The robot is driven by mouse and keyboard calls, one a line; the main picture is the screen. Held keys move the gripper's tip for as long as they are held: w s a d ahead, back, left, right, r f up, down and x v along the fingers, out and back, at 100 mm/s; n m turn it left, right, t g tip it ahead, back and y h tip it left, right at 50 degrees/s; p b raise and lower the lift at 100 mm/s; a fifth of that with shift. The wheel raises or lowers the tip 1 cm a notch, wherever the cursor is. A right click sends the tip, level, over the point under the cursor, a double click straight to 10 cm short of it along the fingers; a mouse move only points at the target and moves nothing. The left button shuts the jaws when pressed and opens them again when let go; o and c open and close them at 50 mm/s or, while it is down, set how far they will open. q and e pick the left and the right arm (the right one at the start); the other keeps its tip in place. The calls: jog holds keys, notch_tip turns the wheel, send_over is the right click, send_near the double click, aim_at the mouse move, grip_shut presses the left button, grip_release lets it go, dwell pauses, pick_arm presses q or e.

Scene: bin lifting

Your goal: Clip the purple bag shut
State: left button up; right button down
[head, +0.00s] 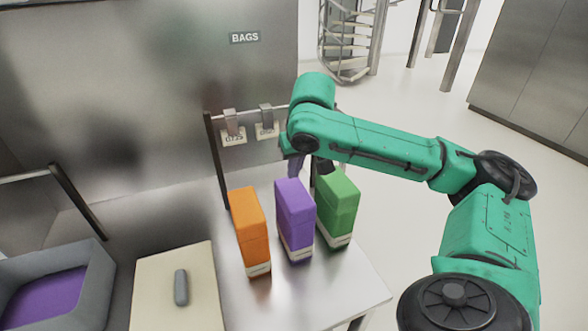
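The purple bag (294,215) stands upright on the metal table, between the orange bag (249,230) and the green bag (338,208). My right gripper (306,166) hangs from the green arm just above and behind the top of the purple bag. Its fingers are small, dark and partly hidden, so I cannot tell whether they are open or hold anything. A grey, rounded oblong piece (181,287) lies on the cream board; I cannot tell whether it is a clip. My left gripper is out of view.
A rail with hanging grey clips and paper tags (234,134) stands behind the bags. A grey bin (100,275) with a purple inside sits at the left. The cream board (155,275) lies between bin and bags. The table's front right corner is clear.

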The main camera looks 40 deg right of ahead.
aim_at(292, 188)
jog(key=shift+f, duration=0.1)
jog(key=shift+f+b, duration=1.25)
jog(key=shift+f, duration=0.5)
jog(key=shift+r, duration=0.1)
notch_tip(292, 188, up, 7)
jog(key=p, duration=0.8)
dwell(0.4)
